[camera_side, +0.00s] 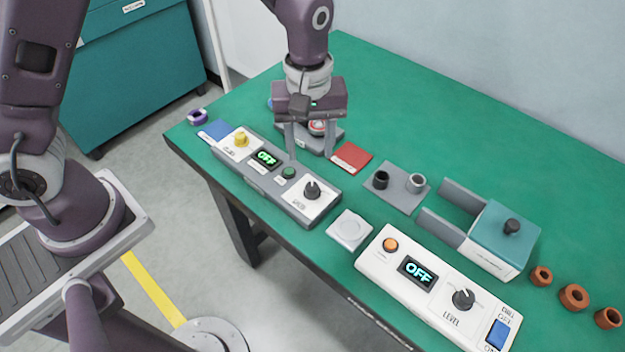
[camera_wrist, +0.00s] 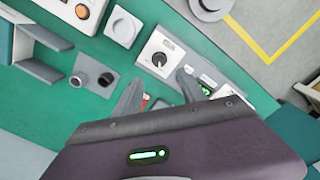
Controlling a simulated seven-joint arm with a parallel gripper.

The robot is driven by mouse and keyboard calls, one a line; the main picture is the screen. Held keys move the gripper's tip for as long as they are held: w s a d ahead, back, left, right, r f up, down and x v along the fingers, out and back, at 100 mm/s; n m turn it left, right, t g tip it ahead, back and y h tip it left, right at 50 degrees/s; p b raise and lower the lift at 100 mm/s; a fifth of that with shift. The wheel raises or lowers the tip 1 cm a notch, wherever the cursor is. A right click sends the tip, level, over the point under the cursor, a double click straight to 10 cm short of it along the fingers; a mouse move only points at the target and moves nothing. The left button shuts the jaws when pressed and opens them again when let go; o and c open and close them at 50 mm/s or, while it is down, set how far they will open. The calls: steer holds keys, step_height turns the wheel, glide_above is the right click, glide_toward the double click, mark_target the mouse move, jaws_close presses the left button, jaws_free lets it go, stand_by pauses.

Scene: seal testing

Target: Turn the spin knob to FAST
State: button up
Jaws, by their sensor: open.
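A grey control box (camera_side: 262,182) stands on the green table. On its right end is a white plate with a black pointer knob (camera_side: 312,188); its label is too small to read. The knob also shows in the wrist view (camera_wrist: 159,59), just beyond my fingertips. The box also has a display reading OFF (camera_side: 265,158), a green button (camera_side: 289,172) and a yellow knob (camera_side: 241,139). My gripper (camera_side: 311,153) is open and empty, above and behind the box, apart from the black knob. Its two fingers also show in the wrist view (camera_wrist: 159,88).
A white box (camera_side: 393,283) with a LEVEL knob, orange button and blue switch stands at front right. A light square pad (camera_side: 349,230) lies between the boxes. A teal-topped fixture (camera_side: 503,236), a grey holder (camera_side: 397,187) and a red pad (camera_side: 351,157) stand behind.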

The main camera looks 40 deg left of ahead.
mark_target(312, 186)
steer(key=shift+n, duration=0.3)
steer(key=f, duration=1)
steer(key=shift+w+d+f, duration=0.1)
steer(key=shift+d+f, duration=0.1)
steer(key=shift+f, duration=0.05)
jaws_close()
